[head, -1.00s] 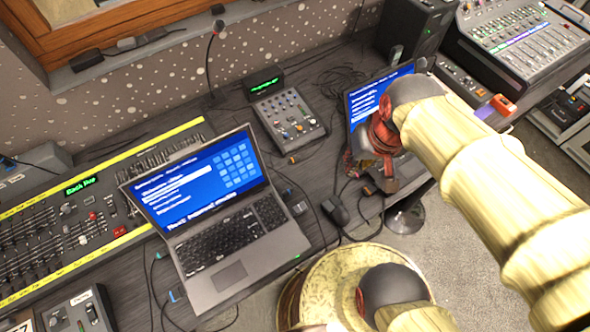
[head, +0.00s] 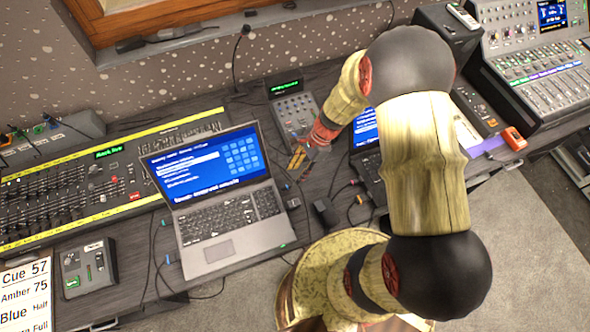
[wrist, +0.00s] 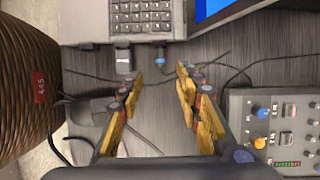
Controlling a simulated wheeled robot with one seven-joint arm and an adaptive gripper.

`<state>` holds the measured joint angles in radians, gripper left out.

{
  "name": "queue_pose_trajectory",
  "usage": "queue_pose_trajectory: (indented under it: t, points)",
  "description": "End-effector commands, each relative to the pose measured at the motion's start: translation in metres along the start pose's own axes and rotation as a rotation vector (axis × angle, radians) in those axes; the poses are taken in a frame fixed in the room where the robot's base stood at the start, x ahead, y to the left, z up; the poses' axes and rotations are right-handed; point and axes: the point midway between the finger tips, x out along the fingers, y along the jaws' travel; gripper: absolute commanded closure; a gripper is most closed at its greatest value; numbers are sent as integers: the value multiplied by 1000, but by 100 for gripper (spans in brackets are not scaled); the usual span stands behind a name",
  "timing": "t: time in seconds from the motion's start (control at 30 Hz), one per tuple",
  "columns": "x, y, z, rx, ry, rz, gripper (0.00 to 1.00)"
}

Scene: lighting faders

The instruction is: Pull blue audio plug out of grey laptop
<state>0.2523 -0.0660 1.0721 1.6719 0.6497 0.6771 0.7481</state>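The grey laptop (head: 227,228) stands open on the desk with a blue screen. Its keypad edge (wrist: 135,42) crosses the top of the wrist view. The small blue audio plug (wrist: 160,55) sits at that edge, with a dark cable nearby. A dark dongle (wrist: 123,61) is in the same edge, just left of it. My gripper (wrist: 160,72) is open and empty. Its yellow fingers point at the laptop edge, with the plug lined up between and beyond the tips. In the head view my gripper (head: 297,163) is right of the laptop.
A small mixer (wrist: 272,122) stands close to my right finger. A mouse (head: 325,212) lies on the near side, among loose cables. A second laptop (head: 366,165) is at the right, partly behind my arm. A large fader desk (head: 60,205) lies left of the grey laptop.

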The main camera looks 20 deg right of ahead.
Motion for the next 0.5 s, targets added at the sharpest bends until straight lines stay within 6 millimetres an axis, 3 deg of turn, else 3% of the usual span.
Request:
queue_pose_trajectory:
  t: [0.27, 0.5]
  points:
    - [10, 0, 0, 17, 1, 0, 65]
    - [38, 0, -2, 15, 2, 1, 65]
